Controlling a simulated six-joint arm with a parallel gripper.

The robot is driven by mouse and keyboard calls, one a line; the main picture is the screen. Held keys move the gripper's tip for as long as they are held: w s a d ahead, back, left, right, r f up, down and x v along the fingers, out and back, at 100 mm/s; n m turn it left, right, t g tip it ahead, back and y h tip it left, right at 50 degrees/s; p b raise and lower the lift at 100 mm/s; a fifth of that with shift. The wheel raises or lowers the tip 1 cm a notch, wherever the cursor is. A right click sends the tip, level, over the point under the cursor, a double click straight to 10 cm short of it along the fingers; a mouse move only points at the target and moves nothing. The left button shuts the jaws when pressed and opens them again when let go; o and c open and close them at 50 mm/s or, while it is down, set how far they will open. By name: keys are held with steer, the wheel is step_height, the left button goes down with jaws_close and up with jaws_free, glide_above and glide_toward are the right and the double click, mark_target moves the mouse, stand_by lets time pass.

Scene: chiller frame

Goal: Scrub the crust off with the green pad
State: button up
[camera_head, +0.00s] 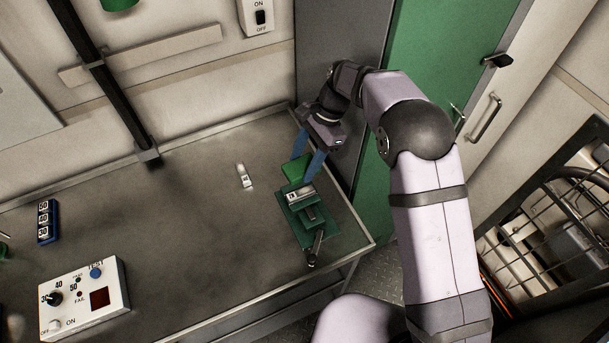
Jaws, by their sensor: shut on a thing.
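My gripper (302,168), with blue fingers, is at the right end of the bench, shut on the green pad (294,170). The pad is just behind a green vise (316,234), close to a small pale labelled block (301,192) in the vise's jaws. I cannot tell whether the pad touches the block. Any crust on the block is too small to make out.
A small white labelled piece (244,177) lies on the grey bench (185,215) left of the vise. A blue block with number labels (46,222) and a white control box (84,299) are farther left. The bench middle is clear. A wall switch (259,15) is behind.

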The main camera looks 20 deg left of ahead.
mark_target(304, 192)
steer(key=shift+w, duration=0.45)
step_height(304, 192, down, 7)
steer(key=b, duration=0.6)
steer(key=shift+f, duration=0.1)
steer(key=shift+f+b, duration=0.35)
steer(key=shift+f, duration=0.35)
steer(key=shift+s+d+r+b, duration=0.1)
steer(key=shift+s+d+b, duration=0.4)
steer(key=shift+s+d, duration=0.35)
steer(key=shift+s+d+b, duration=0.55)
steer(key=shift+s+b, duration=0.05)
steer(key=shift+b, duration=0.15)
steer(key=shift+w+a+r, duration=0.1)
steer(key=shift+a+r, duration=0.05)
steer(key=shift+r, duration=0.1)
steer(key=w+a+p, duration=0.2)
steer(key=p, duration=0.1)
steer(key=shift+w+a+r, duration=0.1)
steer(key=shift+w+a, duration=0.25)
step_height(304, 192, up, 2)
steer(key=shift+r+p, duration=0.2)
steer(key=shift+p, duration=0.5)
steer(key=shift+r+p, duration=2.3)
steer(key=shift+r, duration=0.35)
